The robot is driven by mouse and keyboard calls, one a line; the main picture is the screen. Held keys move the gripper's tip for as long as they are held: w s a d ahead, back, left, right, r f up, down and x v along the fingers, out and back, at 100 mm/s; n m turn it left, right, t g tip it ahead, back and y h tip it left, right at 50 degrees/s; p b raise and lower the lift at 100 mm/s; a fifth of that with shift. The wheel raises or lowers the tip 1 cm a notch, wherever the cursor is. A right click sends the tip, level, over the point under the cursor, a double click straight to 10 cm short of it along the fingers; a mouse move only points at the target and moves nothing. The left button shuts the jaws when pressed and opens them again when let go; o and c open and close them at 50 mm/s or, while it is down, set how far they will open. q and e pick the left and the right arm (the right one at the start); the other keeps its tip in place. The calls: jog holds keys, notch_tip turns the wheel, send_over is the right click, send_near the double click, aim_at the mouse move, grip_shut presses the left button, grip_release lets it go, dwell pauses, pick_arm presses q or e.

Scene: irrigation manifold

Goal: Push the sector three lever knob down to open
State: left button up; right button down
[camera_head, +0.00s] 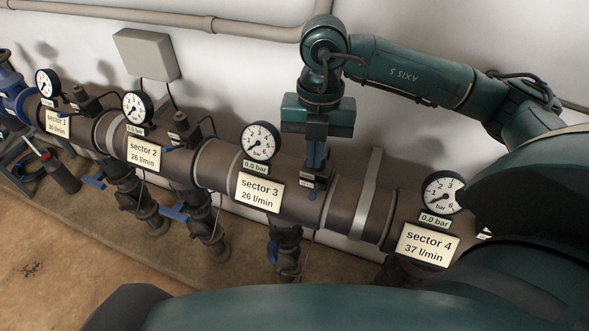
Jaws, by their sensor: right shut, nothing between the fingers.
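The sector 3 plate (260,191) reads 26 l/min and sits on the dark main pipe. Above it is the sector 3 gauge (258,141), with a 0.0 bar tag under it. My right gripper (313,172) points down, shut and empty, just right of this gauge. Its blue fingers end at the small dark fitting (310,184) on top of the pipe. The lever knob of sector three cannot be made out there; the fingers cover that spot. I cannot tell whether they touch it. A blue handle (272,250) shows on the valve below sector 3. My left gripper is not in view.
Sector 2 (143,152) and sector 1 (57,123) lie to the left, each with a gauge and a black valve box. Sector 4 (430,244) is to the right, near my arm. A grey box (146,54) hangs on the wall behind.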

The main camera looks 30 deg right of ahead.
aim_at(314, 191)
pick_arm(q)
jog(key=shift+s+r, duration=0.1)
pick_arm(e)
jog(key=shift+s+d+r, duration=0.15)
jog(key=shift+s, duration=0.1)
jog(key=shift+f, duration=0.65)
jog(key=f, duration=0.2)
jog(key=f+b, duration=0.1)
jog(key=f, duration=0.1)
jog(key=shift+s+a+f+b, duration=0.15)
jog(key=shift+a+f+b, duration=0.05)
jog(key=shift+b, duration=0.1)
jog(key=shift+f+b, duration=0.35)
jog(key=shift+f, duration=0.2)
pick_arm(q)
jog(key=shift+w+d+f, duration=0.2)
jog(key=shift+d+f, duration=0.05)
pick_arm(e)
jog(key=shift+s+f, duration=0.1)
jog(key=shift+f, duration=0.05)
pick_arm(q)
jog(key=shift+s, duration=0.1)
